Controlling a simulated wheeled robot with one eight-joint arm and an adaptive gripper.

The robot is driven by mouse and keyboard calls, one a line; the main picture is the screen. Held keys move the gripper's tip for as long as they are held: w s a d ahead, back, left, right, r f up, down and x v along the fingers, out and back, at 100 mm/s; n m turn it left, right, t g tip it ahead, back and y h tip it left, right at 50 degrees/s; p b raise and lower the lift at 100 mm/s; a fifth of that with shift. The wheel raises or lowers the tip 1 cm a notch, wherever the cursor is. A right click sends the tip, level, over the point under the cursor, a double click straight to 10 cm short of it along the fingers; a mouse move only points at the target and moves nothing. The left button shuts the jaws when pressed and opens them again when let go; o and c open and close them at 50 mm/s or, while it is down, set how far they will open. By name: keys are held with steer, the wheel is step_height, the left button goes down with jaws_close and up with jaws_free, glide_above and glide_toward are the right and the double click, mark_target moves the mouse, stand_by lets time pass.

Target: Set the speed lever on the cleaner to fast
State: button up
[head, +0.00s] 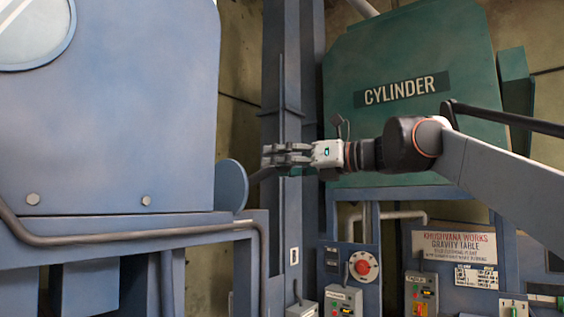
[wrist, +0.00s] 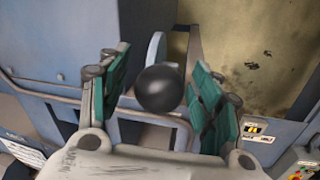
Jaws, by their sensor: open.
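A black ball knob (wrist: 160,90) shows in the wrist view between the two green-padded fingers of my gripper (wrist: 158,78). The fingers are open, with a gap visible on both sides of the knob. I cannot tell how deep between the pads it sits. The lever is beside a round blue disc (head: 232,186) on the right side of the blue machine (head: 120,110), which seems to be the cleaner. No speed marking is readable.
A green machine marked CYLINDER (head: 420,120) stands behind my arm. A blue column (head: 285,70) rises behind my gripper. A pipe rail (head: 130,240) runs along the blue machine's front.

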jaws_close()
steer(key=shift+f, duration=0.1)
steer(key=shift+d+f+y+b, duration=0.1)
steer(key=shift+f+y+b, duration=0.2)
steer(key=shift+f+b, duration=0.3)
step_height(320, 180, down, 13)
steer(key=a+n+t+y+b, duration=0.1)
steer(key=y+b, duration=0.3)
steer(key=b, duration=0.6)
steer(key=shift+w+r+n+t+y, duration=0.15)
steer(key=shift+w+n+t+y, duration=0.15)
steer(key=shift+t+y, duration=0.1)
